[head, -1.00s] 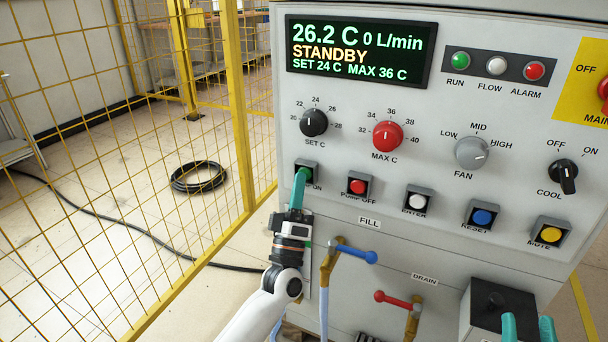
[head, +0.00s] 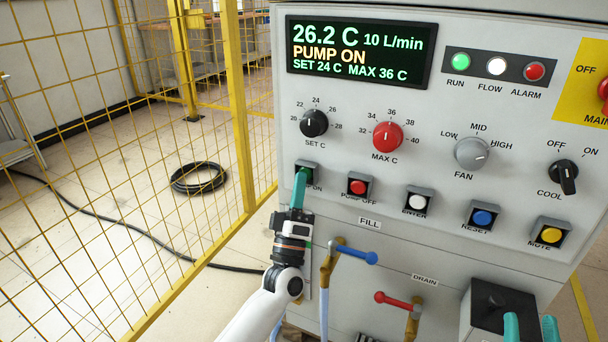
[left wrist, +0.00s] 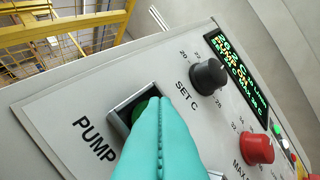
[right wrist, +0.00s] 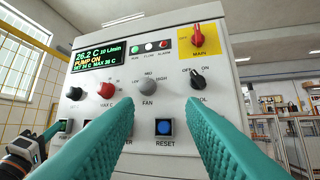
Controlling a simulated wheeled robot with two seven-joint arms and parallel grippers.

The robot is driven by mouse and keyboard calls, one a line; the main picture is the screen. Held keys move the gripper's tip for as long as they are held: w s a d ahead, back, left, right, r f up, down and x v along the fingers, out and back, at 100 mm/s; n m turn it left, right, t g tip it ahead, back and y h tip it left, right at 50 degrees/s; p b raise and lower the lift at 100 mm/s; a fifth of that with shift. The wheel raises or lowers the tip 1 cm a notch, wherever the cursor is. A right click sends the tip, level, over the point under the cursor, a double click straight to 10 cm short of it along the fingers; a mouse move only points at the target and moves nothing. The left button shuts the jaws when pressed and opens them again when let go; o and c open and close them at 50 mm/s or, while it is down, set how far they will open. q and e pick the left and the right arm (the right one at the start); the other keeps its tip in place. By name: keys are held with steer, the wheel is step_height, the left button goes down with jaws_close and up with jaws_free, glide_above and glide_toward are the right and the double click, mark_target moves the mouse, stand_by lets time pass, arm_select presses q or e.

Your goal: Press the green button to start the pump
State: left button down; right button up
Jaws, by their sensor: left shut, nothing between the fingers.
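The green pump button shows in the left wrist view (left wrist: 141,108) inside its square frame, mostly hidden behind my left gripper. My left gripper (head: 301,174) is shut and empty, its teal fingertips at the button; in the left wrist view they cover its lower right part and appear to touch it. The display (head: 360,50) reads PUMP ON and 10 L/min. The RUN lamp (head: 460,61) is green and the FLOW lamp (head: 496,66) is bright white. My right gripper (head: 531,328) is open and empty, low in front of the panel.
The red PUMP OFF button (head: 358,187) sits just right of the green one. Above are the SET C knob (head: 314,123) and MAX C knob (head: 388,135). Below are a blue-handled FILL valve (head: 357,253) and a red-handled DRAIN valve (head: 398,300). A yellow mesh fence (head: 238,110) stands at left.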

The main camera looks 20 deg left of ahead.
arm_select(q)
steer(key=shift+s+p, duration=0.3)
steer(key=shift+s, duration=0.45)
arm_select(e)
steer(key=shift+w+d+f+g+h, duration=0.1)
steer(key=shift+w+f+g+h, duration=0.2)
steer(key=shift+f+g, duration=0.35)
steer(key=shift+w+d+f+g+h, duration=0.1)
steer(key=shift+w+f+g+h, duration=0.1)
steer(key=shift+w+f+g, duration=0.45)
arm_select(q)
steer(key=shift+s, duration=0.1)
arm_select(e)
steer(key=shift+s+a+f, duration=0.1)
steer(key=shift+s+f, duration=0.05)
steer(key=shift+s, duration=0.1)
